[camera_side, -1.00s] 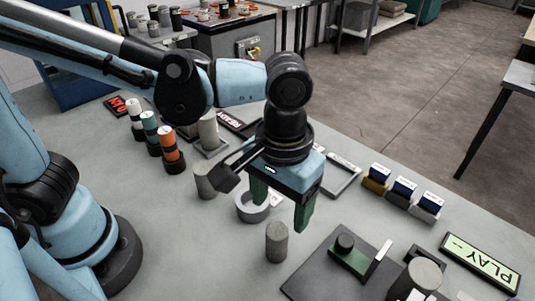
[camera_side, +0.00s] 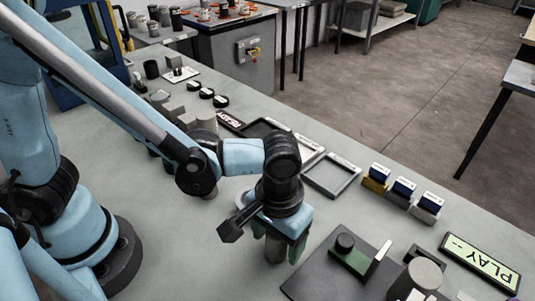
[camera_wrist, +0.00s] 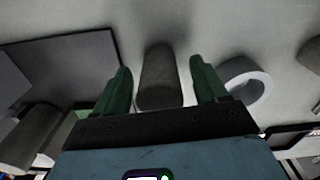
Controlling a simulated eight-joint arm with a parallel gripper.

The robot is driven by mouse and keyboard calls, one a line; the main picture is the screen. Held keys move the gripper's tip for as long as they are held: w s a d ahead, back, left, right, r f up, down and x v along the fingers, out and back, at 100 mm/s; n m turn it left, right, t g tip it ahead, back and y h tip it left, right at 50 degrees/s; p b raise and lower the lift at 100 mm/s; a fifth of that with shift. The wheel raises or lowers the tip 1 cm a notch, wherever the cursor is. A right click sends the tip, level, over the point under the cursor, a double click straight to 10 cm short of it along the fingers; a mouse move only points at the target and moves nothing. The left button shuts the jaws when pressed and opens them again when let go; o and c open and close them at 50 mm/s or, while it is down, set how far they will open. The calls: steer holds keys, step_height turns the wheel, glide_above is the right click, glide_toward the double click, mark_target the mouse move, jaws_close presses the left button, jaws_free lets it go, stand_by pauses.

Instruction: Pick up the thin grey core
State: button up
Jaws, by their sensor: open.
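The thin grey core (camera_side: 275,249) stands upright on the grey table, partly hidden by my gripper in the side view. In the wrist view the core (camera_wrist: 160,78) shows as a dark grey cylinder between the two green fingers. My gripper (camera_side: 278,243) is low over the core, pointing down, with one finger on each side of it. The wrist view also shows my gripper (camera_wrist: 161,85) open, with a gap between each finger and the core. I cannot see the fingers touching it.
A grey ring (camera_wrist: 235,97) lies close beside one finger in the wrist view. A dark plate (camera_side: 312,279) with a green block and knob is right of my gripper. Empty frame trays (camera_side: 352,187) and blue-topped blocks (camera_side: 404,187) stand further back.

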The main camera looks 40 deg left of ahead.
steer(key=shift+f, duration=0.85)
steer(key=c, duration=1.3)
